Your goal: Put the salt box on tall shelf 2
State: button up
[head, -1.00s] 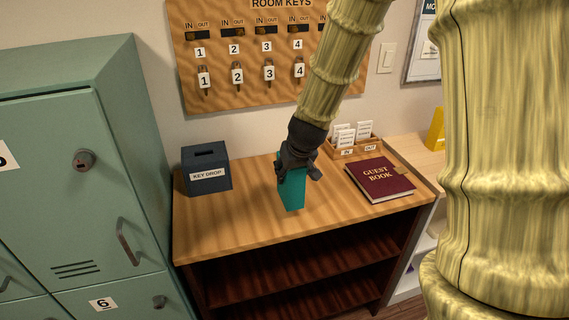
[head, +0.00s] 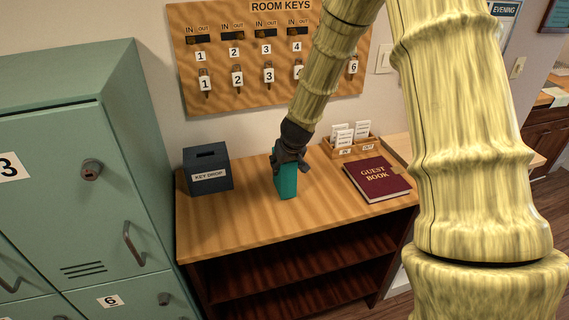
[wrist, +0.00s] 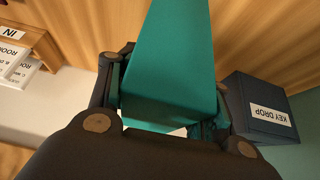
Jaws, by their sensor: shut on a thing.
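My gripper (head: 289,158) is shut on a teal box (head: 287,182), which I take to be the salt box. The box is upright at the wooden desk top (head: 230,225), between the key drop box and the guest book; I cannot tell whether its base touches the wood. In the wrist view the teal box (wrist: 168,65) sits between the fingers of my gripper (wrist: 165,105), and no writing shows on it. No shelf marked as tall shelf 2 can be made out.
The dark key drop box (head: 208,171) stands left of the teal box. The guest book (head: 376,179) and a card holder (head: 351,141) are to the right. Green lockers (head: 75,180) stand at far left. The key board (head: 270,60) hangs behind. Open shelves (head: 290,270) lie under the desk top.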

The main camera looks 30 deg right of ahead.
jog(key=shift+f, duration=0.3)
jog(key=shift+a, duration=0.1)
jog(key=shift+f, duration=0.1)
jog(key=o, duration=1.5)
